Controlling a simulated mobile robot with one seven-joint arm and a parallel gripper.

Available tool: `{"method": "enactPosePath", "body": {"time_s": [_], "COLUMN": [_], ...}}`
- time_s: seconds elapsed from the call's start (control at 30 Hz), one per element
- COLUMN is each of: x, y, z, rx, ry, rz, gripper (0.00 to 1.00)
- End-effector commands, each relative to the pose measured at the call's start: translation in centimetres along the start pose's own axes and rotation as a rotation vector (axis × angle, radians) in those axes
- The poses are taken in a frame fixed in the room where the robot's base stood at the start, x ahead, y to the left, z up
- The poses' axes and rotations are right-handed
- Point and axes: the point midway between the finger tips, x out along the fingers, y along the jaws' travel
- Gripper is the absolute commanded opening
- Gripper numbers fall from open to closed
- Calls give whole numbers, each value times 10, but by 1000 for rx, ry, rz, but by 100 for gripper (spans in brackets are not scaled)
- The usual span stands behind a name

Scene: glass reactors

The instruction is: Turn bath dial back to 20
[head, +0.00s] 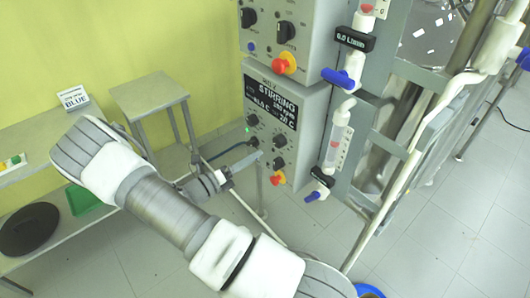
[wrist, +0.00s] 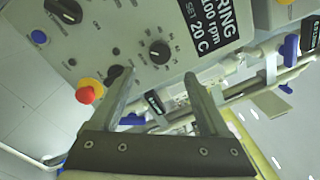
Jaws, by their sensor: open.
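The grey control box (head: 290,155) carries a black display (head: 272,105) headed STIRRING, with several black dials below it. In the wrist view the display (wrist: 208,25) reads 100 rpm and SET 20 C. A black dial (wrist: 160,51) with scale marks around it sits just beyond my fingertips, between their lines. Its label and pointer are too small to read. My gripper (wrist: 160,75) is open and empty, pointing at the panel. In the head view my gripper (head: 224,182) is at the left of the box, partly hidden by my arm.
A red and yellow stop button (wrist: 88,93) sits left of my fingers in the wrist view. Another dial (wrist: 63,10) is at the upper left. A second control box (head: 270,35) is above. Glass tubes with blue valves (head: 338,78) stand right. A small table (head: 150,95) stands left.

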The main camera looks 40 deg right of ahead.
Motion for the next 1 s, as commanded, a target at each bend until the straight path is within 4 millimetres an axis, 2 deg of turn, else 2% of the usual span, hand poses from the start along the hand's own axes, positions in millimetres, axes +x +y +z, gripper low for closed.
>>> {"method": "enactPosePath", "body": {"time_s": [0.03,0.2,0.4,0.6,1.0], "x": [-14,-53,-82,-91,-91], "y": [2,2,1,0,0], "z": [0,0,-1,0,0], "rx": [0,1,-1,-1,-1], "ry": [-3,-2,0,1,1], "rz": [4,4,1,0,0], "gripper": [79,79,79,79,79]}}
